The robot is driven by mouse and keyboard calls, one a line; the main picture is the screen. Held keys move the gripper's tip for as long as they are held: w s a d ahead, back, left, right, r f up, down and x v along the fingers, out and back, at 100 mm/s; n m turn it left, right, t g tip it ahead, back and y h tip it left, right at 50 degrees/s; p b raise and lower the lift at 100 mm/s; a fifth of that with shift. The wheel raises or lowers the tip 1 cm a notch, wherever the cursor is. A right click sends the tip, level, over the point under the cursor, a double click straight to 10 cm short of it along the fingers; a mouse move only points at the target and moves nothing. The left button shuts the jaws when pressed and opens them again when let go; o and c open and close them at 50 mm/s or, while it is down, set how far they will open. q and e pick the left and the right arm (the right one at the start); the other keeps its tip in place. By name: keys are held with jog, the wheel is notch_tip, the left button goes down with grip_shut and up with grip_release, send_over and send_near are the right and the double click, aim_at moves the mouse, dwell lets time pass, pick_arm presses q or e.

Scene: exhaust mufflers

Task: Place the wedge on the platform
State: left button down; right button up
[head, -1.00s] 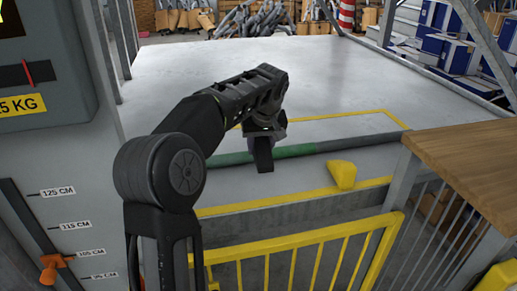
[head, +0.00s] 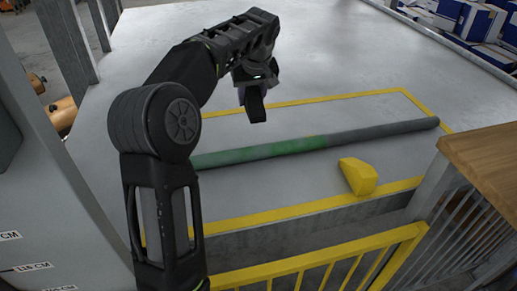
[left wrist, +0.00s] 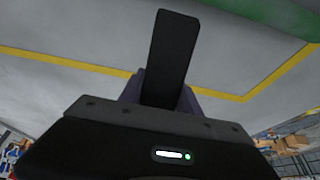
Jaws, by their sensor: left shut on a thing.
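My left gripper (head: 254,84) is shut on a narrow black block (head: 255,108), which hangs down from it. In the left wrist view the block (left wrist: 174,50) sticks out long and flat between the fingers; I cannot tell whether it tapers. In the head view the block appears beyond the pipe, near the platform's back yellow line; its height above the surface is unclear. A yellow wedge-shaped block (head: 357,177) rests on the grey platform (head: 330,60), at the near side of the pipe. My right gripper is not in view.
A long grey and green pipe (head: 380,132) lies across the platform inside a yellow outline. A yellow railing (head: 325,265) runs along the near edge. A wooden-topped stand (head: 490,165) is at the right. Blue and white boxes (head: 465,18) stand far right. The platform behind is clear.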

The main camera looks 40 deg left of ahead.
aim_at(255, 103)
pick_arm(q)
jog(key=shift+f, duration=3.1)
jog(key=shift+f, duration=1.9)
jog(key=shift+f, duration=0.15)
jog(key=c, duration=0.8)
grip_release()
jog(key=shift+c, duration=0.2)
jog(key=v, duration=1.2)
